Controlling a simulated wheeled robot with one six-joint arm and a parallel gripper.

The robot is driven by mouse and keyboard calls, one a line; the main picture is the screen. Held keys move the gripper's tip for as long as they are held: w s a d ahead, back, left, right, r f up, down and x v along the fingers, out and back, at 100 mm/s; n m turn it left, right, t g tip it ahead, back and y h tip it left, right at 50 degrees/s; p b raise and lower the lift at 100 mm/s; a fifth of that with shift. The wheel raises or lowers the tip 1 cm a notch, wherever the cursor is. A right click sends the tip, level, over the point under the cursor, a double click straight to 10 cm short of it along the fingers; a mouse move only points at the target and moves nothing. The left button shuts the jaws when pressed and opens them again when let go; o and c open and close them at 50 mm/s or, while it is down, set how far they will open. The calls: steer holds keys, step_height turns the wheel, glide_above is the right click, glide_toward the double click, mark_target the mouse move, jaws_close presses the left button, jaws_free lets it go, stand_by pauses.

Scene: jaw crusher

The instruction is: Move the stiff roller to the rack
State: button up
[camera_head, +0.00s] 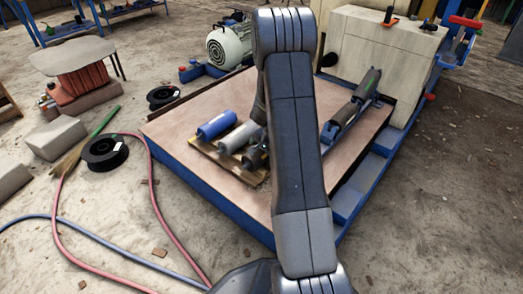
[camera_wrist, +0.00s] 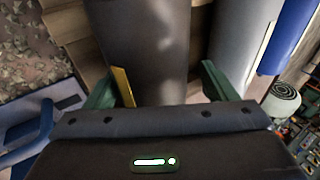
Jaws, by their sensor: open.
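In the wrist view my gripper (camera_wrist: 160,88) is open, with one green finger on each side of a dark grey roller (camera_wrist: 150,40). Contact cannot be told. A lighter grey roller (camera_wrist: 240,45) and a blue roller (camera_wrist: 290,35) lie to its right. In the head view the blue roller (camera_head: 215,126), the light grey roller (camera_head: 240,136) and a dark roller (camera_head: 254,158) lie side by side on a slatted wooden rack (camera_head: 215,160). My arm hides part of this group and the gripper. Another dark roller (camera_head: 367,84) is at the blue frame. Which one is stiff cannot be seen.
The rack rests on a brown-topped blue platform (camera_head: 180,135). A blue rail frame (camera_head: 350,116) and a pale machine block (camera_head: 385,50) stand right of my arm. A motor (camera_head: 229,46) is behind. Hoses, a black spool (camera_head: 104,153) and a broom lie on the left ground.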

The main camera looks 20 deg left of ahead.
steer(key=shift+s+d+f, duration=0.25)
steer(key=shift+f, duration=0.15)
steer(key=p+v, duration=0.5)
steer(key=v, duration=0.9)
steer(key=shift+w+a+r, duration=0.2)
steer(key=shift+w+r, duration=0.05)
steer(key=shift+r, duration=0.05)
steer(key=b+x, duration=0.4)
steer(key=x, duration=0.9)
steer(key=shift+f+b, duration=0.35)
steer(key=shift+b, duration=0.05)
